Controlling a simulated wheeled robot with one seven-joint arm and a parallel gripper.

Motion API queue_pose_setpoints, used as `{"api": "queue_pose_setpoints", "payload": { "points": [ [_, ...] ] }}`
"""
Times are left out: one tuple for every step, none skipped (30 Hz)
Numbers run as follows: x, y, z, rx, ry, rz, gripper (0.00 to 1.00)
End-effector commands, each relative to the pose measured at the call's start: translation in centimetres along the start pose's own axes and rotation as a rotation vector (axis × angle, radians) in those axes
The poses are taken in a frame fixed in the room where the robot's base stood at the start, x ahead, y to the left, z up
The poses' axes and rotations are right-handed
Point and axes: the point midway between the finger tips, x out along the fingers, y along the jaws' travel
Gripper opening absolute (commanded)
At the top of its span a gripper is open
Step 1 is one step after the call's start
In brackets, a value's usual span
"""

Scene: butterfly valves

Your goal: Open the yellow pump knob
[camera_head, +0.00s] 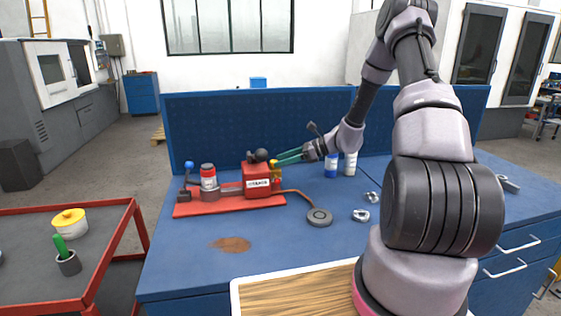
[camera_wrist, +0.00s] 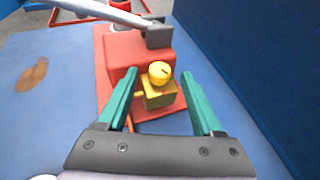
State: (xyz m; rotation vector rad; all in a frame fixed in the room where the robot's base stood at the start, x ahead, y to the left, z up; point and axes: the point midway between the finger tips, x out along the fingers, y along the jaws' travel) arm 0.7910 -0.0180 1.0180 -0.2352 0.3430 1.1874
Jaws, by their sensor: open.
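The yellow pump knob (camera_wrist: 160,72) is round and sits on a brass-coloured valve block (camera_wrist: 157,95) at the end of the red pump (camera_head: 257,180). In the head view the knob is small, at the pump's right side (camera_head: 274,163). My gripper (camera_wrist: 160,92) is open, with green fingers either side of the knob and block in the wrist view. No contact between the fingers and the knob can be seen. In the head view my gripper (camera_head: 289,157) comes in from the right, with its fingertips close to the knob.
The pump stands on a red base plate (camera_head: 220,205) on a blue bench (camera_head: 190,262) with a raised back panel (camera_head: 215,120). A grey disc (camera_head: 319,217) lies in front, at a hose end.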

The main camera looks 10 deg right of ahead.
Motion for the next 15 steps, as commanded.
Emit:
{"api": "queue_pose_setpoints", "payload": {
  "points": [
    [0.46, 0.01, -0.03, 0.000, 0.000, 0.001, 0.68],
    [0.65, 0.01, -0.04, -0.001, 0.001, 0.001, 0.68],
    [0.84, 0.00, -0.05, -0.001, 0.001, 0.000, 0.68],
    [0.95, -0.01, -0.04, -0.001, 0.002, 0.000, 0.68],
    [1.03, -0.02, -0.04, -0.001, 0.002, 0.000, 0.68],
    [1.09, -0.02, -0.03, -0.001, 0.002, -0.001, 0.68],
    [1.12, -0.02, -0.03, -0.001, 0.002, -0.001, 0.68],
    [1.13, -0.02, -0.03, -0.001, 0.002, -0.001, 0.68],
    [1.12, -0.02, -0.03, 0.000, 0.001, -0.001, 0.68],
    [1.12, -0.02, -0.03, -0.001, 0.002, -0.001, 0.68],
    [1.11, -0.02, -0.03, 0.000, 0.001, -0.001, 0.68],
    [1.11, -0.01, -0.03, 0.000, 0.001, -0.001, 0.68],
    [1.11, -0.01, -0.03, 0.000, 0.001, -0.001, 0.64],
    [1.11, -0.01, -0.03, 0.000, 0.001, -0.001, 0.52],
    [1.10, -0.01, -0.03, 0.000, 0.001, -0.001, 0.37]
  ]
}}
